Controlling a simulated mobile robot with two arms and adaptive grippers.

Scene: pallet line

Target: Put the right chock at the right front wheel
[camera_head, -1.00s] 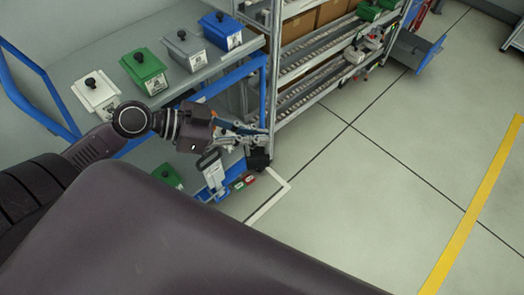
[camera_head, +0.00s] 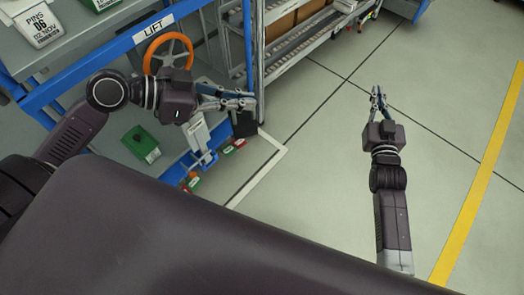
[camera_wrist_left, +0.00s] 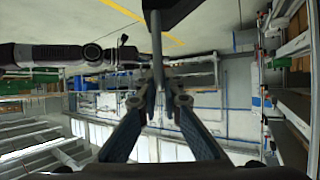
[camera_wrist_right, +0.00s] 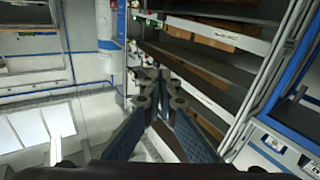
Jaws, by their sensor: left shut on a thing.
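My left gripper (camera_head: 248,99) is shut on the thin rod of a black chock (camera_head: 245,123). The chock hangs just below the fingertips, beside the blue-framed trolley. In the left wrist view the rod (camera_wrist_left: 157,48) runs between the fingertips up to the dark chock body (camera_wrist_left: 172,12). I cannot tell from its shape whether it is the right chock. My right gripper (camera_head: 378,92) is empty, its fingertips close together, over open floor. The right front wheel cannot be made out.
The trolley has a blue rail (camera_head: 95,62), a LIFT sign (camera_head: 154,27) and an orange handwheel (camera_head: 167,53). A green box (camera_head: 141,144) sits low on it. A shelf rack (camera_head: 300,45) stands behind the chock. A white floor line (camera_head: 262,178) lies nearby; floor to the right is clear.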

